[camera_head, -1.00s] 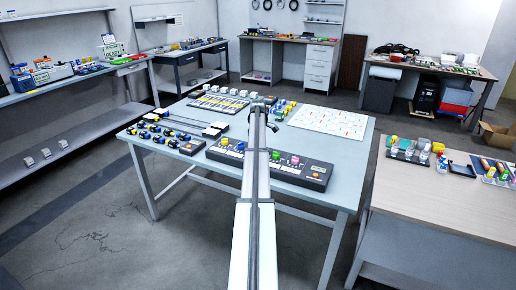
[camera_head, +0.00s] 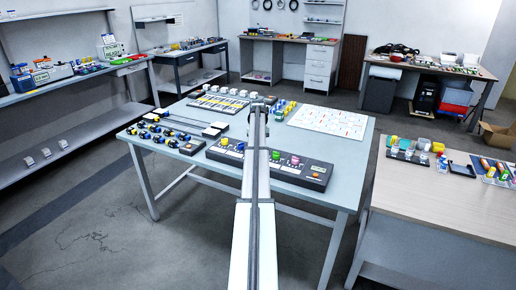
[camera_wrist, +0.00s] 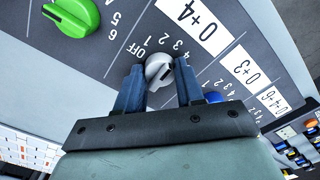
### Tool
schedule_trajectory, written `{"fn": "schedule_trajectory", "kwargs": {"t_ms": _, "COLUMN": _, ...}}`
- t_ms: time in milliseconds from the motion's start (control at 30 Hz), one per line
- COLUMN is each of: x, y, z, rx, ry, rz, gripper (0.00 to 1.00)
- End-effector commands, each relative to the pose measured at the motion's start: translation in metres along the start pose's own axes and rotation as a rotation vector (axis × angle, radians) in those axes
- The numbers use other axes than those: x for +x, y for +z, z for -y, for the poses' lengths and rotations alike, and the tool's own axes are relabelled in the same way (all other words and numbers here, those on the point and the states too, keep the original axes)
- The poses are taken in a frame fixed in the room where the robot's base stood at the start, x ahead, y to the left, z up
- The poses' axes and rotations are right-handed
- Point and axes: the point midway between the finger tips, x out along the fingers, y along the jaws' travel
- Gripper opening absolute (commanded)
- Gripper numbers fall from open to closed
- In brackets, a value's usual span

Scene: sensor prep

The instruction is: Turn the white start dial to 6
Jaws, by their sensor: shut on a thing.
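The white start dial (camera_wrist: 158,70) shows in the wrist view on a dark panel (camera_wrist: 90,48), with the marks OFF, 1, 2, 3 and 4 around it. My gripper (camera_wrist: 159,67) is shut on the dial, one blue finger on each side. Its pointer direction is hard to read, and I see no clear 6 beside it. In the head view the panel (camera_head: 316,178) lies on the table under my arm, which hides the dial and my fingertips.
A green dial (camera_wrist: 72,15) with 5 and 6 near it and a partly hidden blue dial (camera_wrist: 214,97) flank the white one. White labels (camera_wrist: 193,22) lie beyond. The table (camera_head: 215,178) also holds blue-and-black parts (camera_head: 160,136) and a white sheet (camera_head: 330,121).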

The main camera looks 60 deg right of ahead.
Motion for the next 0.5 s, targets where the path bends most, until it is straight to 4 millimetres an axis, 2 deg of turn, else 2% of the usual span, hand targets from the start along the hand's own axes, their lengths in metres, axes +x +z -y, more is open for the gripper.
{"fn": "schedule_trajectory", "kwargs": {"t_ms": 500, "x": -0.0001, "y": -0.0001, "z": -0.0001, "rx": 0.489, "ry": 0.000, "rz": 0.000, "gripper": 0.07}}
